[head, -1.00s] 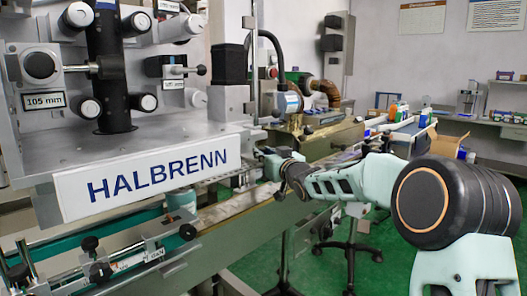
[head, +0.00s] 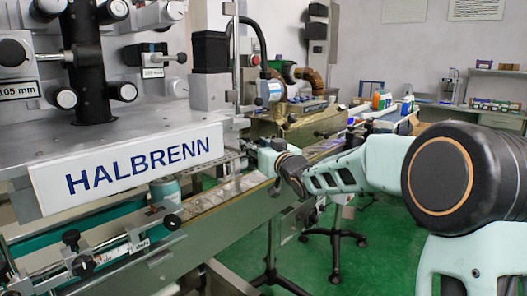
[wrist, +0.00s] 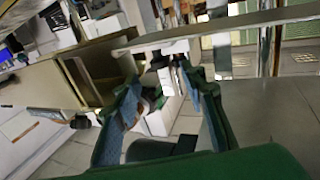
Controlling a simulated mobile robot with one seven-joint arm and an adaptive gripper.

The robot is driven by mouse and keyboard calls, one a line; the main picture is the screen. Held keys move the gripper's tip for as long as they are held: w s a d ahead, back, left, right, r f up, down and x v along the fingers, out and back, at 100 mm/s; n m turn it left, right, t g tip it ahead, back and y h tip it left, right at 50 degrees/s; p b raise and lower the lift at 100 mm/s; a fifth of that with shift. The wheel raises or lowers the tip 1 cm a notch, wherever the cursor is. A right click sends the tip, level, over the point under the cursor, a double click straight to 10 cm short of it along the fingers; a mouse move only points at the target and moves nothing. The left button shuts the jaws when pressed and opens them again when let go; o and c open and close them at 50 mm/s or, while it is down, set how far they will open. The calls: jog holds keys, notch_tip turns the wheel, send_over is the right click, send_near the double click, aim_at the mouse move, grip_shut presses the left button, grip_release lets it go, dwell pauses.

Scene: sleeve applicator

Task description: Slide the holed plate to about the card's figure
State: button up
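A card reading "105 mm" (head: 18,90) is on the machine at the left edge of the head view. A smaller card (head: 152,73) sits under a clamp with a handle; its text is too small to read. I cannot surely pick out the holed plate. A rail with a printed scale (head: 128,249) and black knobs lies at the lower left, below the HALBRENN sign. My gripper (head: 262,158) is beside the machine's right end, partly hidden. In the wrist view, my gripper (wrist: 160,76) has its blue-padded fingers apart, with nothing clearly held between them.
The HALBRENN sign (head: 130,175) fronts the machine's grey deck. A wheeled stand (head: 335,240) is on the green floor. Worktables with bottles stand behind.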

jog(key=v, duration=0.6)
jog(key=shift+s, duration=0.1)
